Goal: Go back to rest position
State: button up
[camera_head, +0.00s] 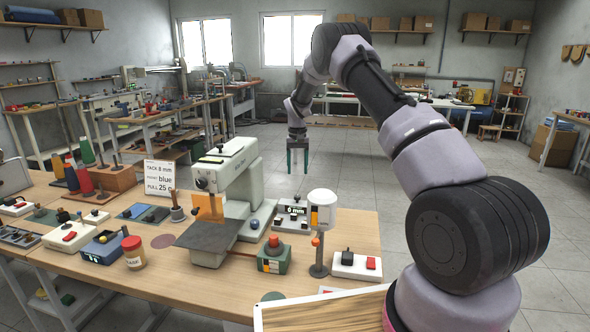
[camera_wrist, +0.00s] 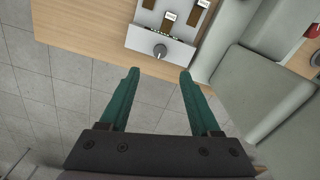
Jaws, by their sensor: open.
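My gripper (camera_head: 297,160) hangs pointing down at the far edge of the workbench, behind the pale green sewing-type machine (camera_head: 235,165). In the wrist view its two green fingers (camera_wrist: 159,75) are apart with nothing between them. A grey panel with a knob and sliders (camera_wrist: 165,38) lies just beyond the fingertips on the wooden bench top. In the head view the panel (camera_head: 292,215), labelled 6 mm, sits right of the machine. My arm reaches from the lower right up and over to the gripper.
The wooden bench (camera_head: 345,228) carries a green box with a red button (camera_head: 274,255), a white cup-like post (camera_head: 321,215), a switch box (camera_head: 355,266), a jar (camera_head: 133,252) and a sign (camera_head: 160,178).

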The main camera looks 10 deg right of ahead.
jog(key=s+d+r+t+y, duration=0.1)
jog(key=s+r, duration=0.5)
jog(key=r, duration=0.4)
jog(key=s+d+r+m+t, duration=0.1)
jog(key=s+d+r, duration=0.1)
jog(key=s+r, duration=0.55)
jog(key=s+d+r+t+y, duration=0.1)
jog(key=s+r, duration=0.3)
jog(key=r, duration=0.7)
jog(key=s+d+r+t, duration=0.1)
jog(key=s+r+t, duration=0.1)
jog(key=s, duration=1.2)
jog(key=s+d+r+m+t, duration=0.1)
jog(key=s+r+t, duration=0.1)
jog(key=s, duration=1.2)
jog(key=shift+s+r+m, duration=0.2)
jog(key=shift+s+m, duration=0.1)
jog(key=shift+s, duration=0.1)
